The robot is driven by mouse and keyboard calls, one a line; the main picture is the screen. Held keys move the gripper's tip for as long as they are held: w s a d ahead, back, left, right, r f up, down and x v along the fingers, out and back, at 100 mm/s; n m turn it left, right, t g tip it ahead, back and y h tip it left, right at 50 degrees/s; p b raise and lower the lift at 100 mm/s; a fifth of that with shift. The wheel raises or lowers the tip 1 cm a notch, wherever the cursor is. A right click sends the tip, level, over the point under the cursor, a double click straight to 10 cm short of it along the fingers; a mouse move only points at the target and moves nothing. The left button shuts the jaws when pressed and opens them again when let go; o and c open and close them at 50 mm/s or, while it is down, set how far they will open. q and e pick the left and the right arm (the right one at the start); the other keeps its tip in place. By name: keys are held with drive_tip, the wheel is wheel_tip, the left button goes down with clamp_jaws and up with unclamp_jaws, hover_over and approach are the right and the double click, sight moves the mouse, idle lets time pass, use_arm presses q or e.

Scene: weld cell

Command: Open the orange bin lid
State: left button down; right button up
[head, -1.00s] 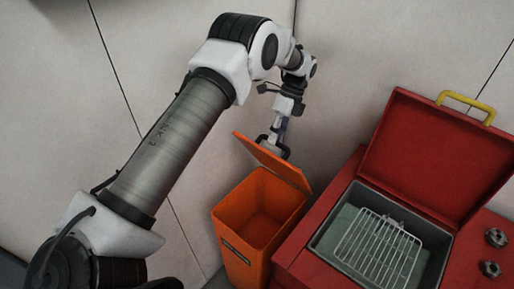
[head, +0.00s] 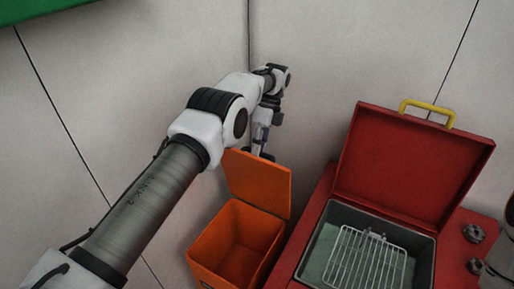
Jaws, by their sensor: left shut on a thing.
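The orange bin (head: 218,245) stands left of the red unit, and its empty inside shows. Its orange lid (head: 257,184) stands raised, close to upright, along the bin's far edge. My left gripper (head: 263,155) is at the top edge of the lid, on its far side, shut on it. The lid hides part of the fingers, so the exact grip is not clear. My right gripper is not in view.
A red parts washer-like unit (head: 312,226) with a raised red lid (head: 410,165) and yellow handle (head: 428,109) stands right of the bin. A wire rack (head: 365,262) lies in its basin. A pale wall is close behind. A green panel (head: 60,8) is at top left.

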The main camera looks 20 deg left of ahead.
use_arm(q)
drive_tip(key=shift+s+f, duration=0.1)
drive_tip(key=shift+f, duration=0.35)
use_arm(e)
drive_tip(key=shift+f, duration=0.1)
use_arm(q)
drive_tip(key=c, duration=1.2)
unclamp_jaws()
drive_tip(key=shift+o, duration=0.3)
drive_tip(key=shift+w+a+f, duration=0.1)
drive_tip(key=shift+w, duration=0.35)
wheel_tip(320, 180, up, 10)
drive_tip(key=shift+s, duration=0.15)
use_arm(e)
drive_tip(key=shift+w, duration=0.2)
use_arm(q)
drive_tip(key=shift+s, duration=0.1)
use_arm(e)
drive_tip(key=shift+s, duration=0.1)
